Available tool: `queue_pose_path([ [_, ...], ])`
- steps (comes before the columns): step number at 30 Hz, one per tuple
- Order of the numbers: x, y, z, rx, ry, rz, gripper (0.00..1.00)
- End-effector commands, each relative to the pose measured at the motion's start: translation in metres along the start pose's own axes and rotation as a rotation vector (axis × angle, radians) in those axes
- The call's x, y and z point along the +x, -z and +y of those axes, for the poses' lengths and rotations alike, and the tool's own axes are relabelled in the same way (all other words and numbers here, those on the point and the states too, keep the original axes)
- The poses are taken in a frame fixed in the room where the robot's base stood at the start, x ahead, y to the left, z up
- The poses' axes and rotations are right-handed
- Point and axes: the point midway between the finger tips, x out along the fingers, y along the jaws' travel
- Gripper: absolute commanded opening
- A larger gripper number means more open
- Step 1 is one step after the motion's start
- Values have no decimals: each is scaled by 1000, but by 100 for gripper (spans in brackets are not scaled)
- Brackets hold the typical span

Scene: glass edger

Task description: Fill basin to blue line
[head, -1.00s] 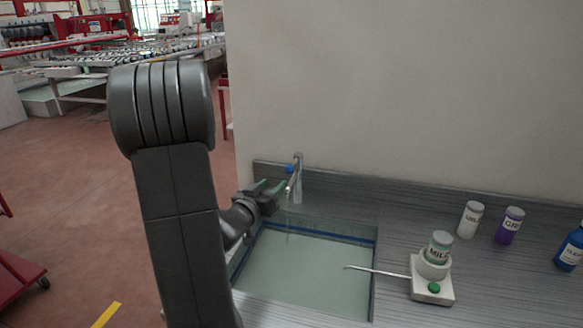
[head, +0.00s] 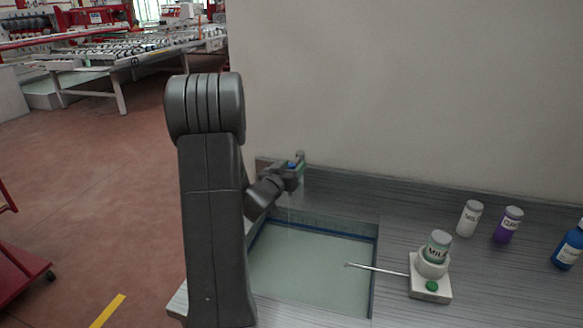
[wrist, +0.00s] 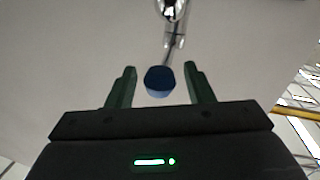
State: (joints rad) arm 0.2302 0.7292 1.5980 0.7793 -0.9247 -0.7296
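The basin (head: 376,270) is sunk in the grey counter and holds pale greenish water (head: 310,268). A dark blue line (head: 335,234) runs along its inner wall, and the water surface looks close below it; the exact gap is hard to tell. A faint thin stream seems to fall from the metal faucet (head: 300,158) at the basin's back left. My gripper (head: 294,170) is at the faucet and partly covers it. In the wrist view, the blue knob (wrist: 159,81) sits between my open green fingers (wrist: 160,88), with visible gaps on both sides.
Right of the basin, a white device (head: 431,288) with a green button holds a labelled green-grey bottle (head: 438,246); its thin metal rod (head: 375,269) reaches over the water. White (head: 469,218), purple (head: 508,225) and blue (head: 570,248) bottles stand farther right. A wall (head: 400,90) rises behind.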

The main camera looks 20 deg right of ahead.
Motion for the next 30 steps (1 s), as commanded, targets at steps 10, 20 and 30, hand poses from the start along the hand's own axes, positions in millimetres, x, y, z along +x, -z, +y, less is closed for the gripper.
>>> queue_pose_path([
  [10,0,0,0,0,0,0,0],
  [20,0,-4,4,1,34,8,0],
  [30,4,-11,16,-1,161,36,0],
])
